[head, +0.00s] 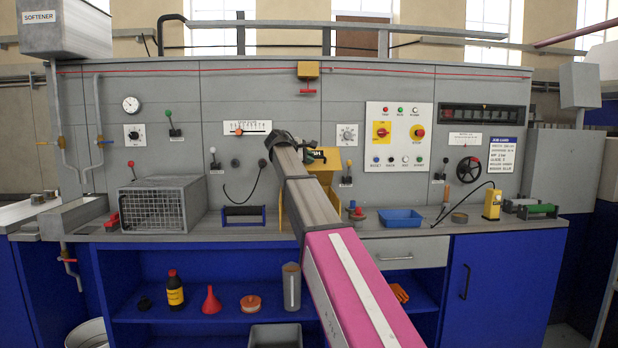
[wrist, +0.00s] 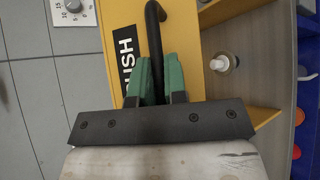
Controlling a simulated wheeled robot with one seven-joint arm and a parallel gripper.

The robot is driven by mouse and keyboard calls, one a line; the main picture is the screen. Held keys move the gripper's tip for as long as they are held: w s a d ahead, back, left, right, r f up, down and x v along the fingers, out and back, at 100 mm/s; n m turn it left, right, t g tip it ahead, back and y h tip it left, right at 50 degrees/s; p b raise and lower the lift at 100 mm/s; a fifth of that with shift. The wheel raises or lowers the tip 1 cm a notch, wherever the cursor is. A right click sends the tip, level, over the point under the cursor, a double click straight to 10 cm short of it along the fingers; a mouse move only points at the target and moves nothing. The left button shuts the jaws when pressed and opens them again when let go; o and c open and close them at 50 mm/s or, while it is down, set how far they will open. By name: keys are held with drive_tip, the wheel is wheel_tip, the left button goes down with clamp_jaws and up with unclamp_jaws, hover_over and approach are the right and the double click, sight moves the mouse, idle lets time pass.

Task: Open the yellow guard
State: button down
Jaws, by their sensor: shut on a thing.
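The yellow guard (head: 327,167) stands at the middle of the grey counter against the panel, partly hidden behind my arm in the head view. In the wrist view, its yellow face (wrist: 118,22) carries a black label ending in "USH" and a black bar handle (wrist: 154,30). My gripper (wrist: 160,75) has its green fingers on either side of the handle, shut on it. A small pale round part (wrist: 222,63) shows beside the guard face, between yellow walls. My arm hides how far the guard is lifted.
A wire-fronted grey box (head: 163,206) stands left on the counter (head: 395,232). A blue tray (head: 400,219) lies right of the guard. A white control panel (head: 398,136) and several levers are on the wall behind. The counter right of the tray has some free room.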

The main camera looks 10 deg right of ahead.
drive_tip(key=w+r+g, duration=0.1)
drive_tip(key=w+r, duration=0.1)
drive_tip(key=r, duration=0.1)
drive_tip(key=w+r+n+g, duration=0.1)
drive_tip(key=w+r, duration=0.2)
drive_tip(key=w+r+y, duration=0.1)
drive_tip(key=w+r, duration=0.2)
drive_tip(key=shift+w+d+n+g, duration=0.1)
drive_tip(key=shift+d+n+g, duration=0.1)
drive_tip(key=shift+n+g, duration=0.2)
drive_tip(key=w+r+n+g, duration=0.1)
drive_tip(key=w+r, duration=0.4)
drive_tip(key=w, duration=0.4)
drive_tip(key=shift+d+r+g, duration=0.15)
drive_tip(key=shift+d+g, duration=0.25)
drive_tip(key=shift+d, duration=0.05)
drive_tip(key=c, duration=1.2)
unclamp_jaws()
drive_tip(key=shift+o, duration=0.2)
drive_tip(key=v, duration=1)
drive_tip(key=shift+s+a+r, duration=0.2)
drive_tip(key=shift+r, duration=0.1)
